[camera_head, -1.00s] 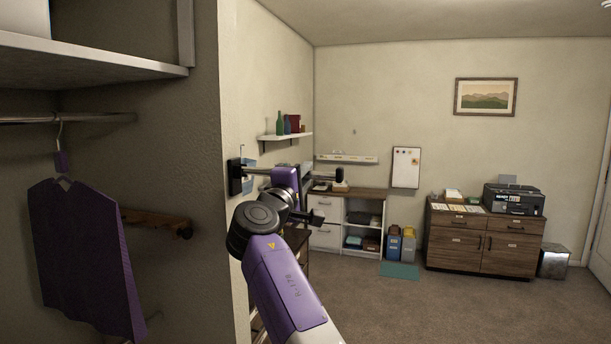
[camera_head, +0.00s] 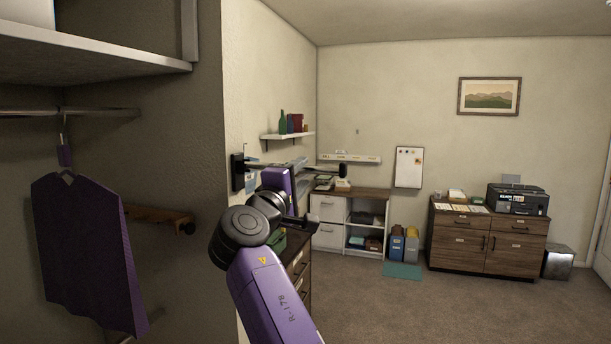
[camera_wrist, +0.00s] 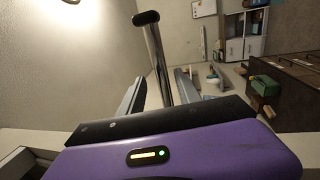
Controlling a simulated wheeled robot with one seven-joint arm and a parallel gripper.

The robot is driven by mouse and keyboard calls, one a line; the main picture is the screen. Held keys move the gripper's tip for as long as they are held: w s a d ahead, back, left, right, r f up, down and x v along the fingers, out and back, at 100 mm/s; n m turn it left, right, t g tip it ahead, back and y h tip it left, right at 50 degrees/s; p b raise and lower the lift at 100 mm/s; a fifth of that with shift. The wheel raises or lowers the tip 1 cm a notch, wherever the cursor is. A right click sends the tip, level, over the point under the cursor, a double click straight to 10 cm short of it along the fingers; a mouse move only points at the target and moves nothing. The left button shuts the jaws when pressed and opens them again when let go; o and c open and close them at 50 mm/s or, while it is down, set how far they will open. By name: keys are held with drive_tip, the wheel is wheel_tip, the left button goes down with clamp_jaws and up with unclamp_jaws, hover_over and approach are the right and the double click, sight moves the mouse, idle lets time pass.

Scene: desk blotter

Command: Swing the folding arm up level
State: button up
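The folding arm (camera_head: 322,168) is a thin metal bar reaching right from a black wall mount (camera_head: 238,172) to an upright black end knob. In the head view it looks close to horizontal. In the wrist view it shows as a shiny rod (camera_wrist: 159,55) with a black knob at its far end. My gripper (camera_wrist: 160,85) is open, its two grey fingers on either side of the rod. Gaps show between rod and fingers; contact lower down is hidden by my purple gripper body. In the head view my wrist hides part of the bar.
A wall shelf (camera_head: 288,135) with bottles is above the bar. A white cabinet (camera_head: 328,208) and dark drawers (camera_head: 300,268) stand behind my arm. A purple garment (camera_head: 85,250) hangs at left beside the wall edge.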

drive_tip(key=v, duration=0.3)
drive_tip(key=shift+s+b, duration=0.2)
drive_tip(key=shift+b, duration=0.15)
